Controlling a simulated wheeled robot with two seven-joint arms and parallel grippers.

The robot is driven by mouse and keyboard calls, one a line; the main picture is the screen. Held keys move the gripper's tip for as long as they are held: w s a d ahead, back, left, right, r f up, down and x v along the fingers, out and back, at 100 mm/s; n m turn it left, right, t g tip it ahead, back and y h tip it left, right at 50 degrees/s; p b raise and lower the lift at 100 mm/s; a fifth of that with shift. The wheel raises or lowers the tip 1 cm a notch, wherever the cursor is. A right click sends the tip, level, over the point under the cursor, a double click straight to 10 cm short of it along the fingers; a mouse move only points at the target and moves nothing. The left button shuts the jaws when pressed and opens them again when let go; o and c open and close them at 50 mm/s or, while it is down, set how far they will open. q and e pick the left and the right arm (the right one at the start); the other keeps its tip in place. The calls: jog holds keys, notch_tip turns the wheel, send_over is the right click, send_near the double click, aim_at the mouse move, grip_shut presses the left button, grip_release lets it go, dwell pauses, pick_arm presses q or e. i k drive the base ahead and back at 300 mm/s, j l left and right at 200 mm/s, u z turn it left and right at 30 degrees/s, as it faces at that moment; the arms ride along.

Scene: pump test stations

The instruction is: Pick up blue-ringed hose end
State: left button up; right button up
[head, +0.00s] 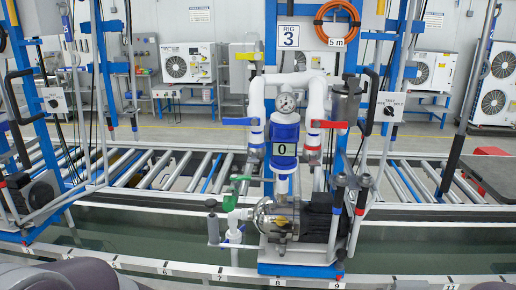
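A pump station marked RIG 3 (290,36) stands in the middle of the head view. Two short grey hose ends (366,181) stand side by side at the right of its pump motor (315,215). The right one has a red band low down. The left one (340,181) seems to have a small blue band near its bottom, too small to be sure. White pipes above the pump carry a blue valve handle (242,121) and a red valve handle (328,125). Neither of my grippers is in view.
A dark green strip (150,235) and a numbered white rail (200,270) lie before the station. A roller conveyor (170,170) runs behind it. Blue frames (105,65) stand at both sides. An orange coiled hose (337,22) hangs above.

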aim_at(341, 182)
jog(key=i+j+z, duration=0.25)
jog(key=i+j, duration=0.15)
jog(key=j, duration=0.3)
jog(key=i+j+z, duration=0.15)
jog(key=j, duration=0.2)
jog(key=i+j+z, duration=0.1)
jog(key=j, duration=0.25)
jog(key=i+j+z, duration=0.15)
jog(key=j, duration=0.3)
jog(key=i+j+z, duration=0.1)
jog(key=i+j, duration=0.15)
jog(key=j, duration=0.15)
